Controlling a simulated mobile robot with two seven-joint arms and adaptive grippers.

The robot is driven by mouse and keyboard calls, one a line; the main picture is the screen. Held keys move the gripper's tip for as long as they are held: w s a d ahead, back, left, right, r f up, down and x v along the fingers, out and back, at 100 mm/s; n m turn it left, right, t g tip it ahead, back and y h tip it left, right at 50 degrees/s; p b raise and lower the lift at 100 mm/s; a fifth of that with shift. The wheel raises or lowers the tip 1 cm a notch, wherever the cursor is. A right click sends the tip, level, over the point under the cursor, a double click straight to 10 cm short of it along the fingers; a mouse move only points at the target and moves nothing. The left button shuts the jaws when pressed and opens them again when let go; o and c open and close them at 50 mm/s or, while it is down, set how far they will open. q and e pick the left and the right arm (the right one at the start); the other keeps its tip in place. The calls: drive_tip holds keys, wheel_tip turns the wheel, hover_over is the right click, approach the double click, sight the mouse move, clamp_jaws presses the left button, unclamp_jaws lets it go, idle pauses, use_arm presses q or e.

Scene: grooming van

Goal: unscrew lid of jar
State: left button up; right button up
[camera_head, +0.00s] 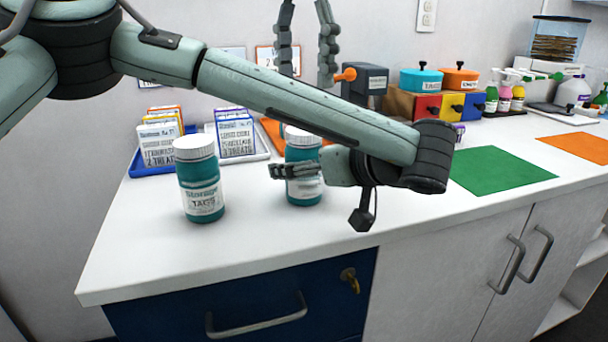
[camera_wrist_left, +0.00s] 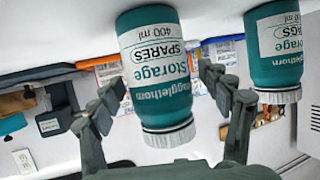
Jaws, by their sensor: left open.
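A teal jar with a white label reading Spares (camera_head: 303,152) stands upright on the counter, its white lid (camera_head: 297,133) on. In the left wrist view the jar (camera_wrist_left: 158,70) appears upside down, its lid (camera_wrist_left: 168,134) lowest. My left gripper (camera_head: 282,170) is open around the jar's body from the right, below the lid. One finger crosses in front of the jar; the far one is hidden in the head view. My right gripper (camera_head: 307,70) is open and empty, fingers hanging down above the Spares jar, partly behind my left arm.
A second teal jar, its label ending in AGS (camera_head: 201,185), stands left of the first. A blue tray (camera_head: 140,170) of cards is behind it. A green mat (camera_head: 500,170) and coloured drawers (camera_head: 458,103) are to the right. The counter (camera_head: 150,255) is clear in front.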

use_arm(q)
clamp_jaws()
use_arm(e)
drive_tip(key=m, duration=0.8)
drive_tip(key=shift+f+m, duration=0.15)
drive_tip(key=shift+m, duration=0.25)
drive_tip(key=shift+f, duration=3.9)
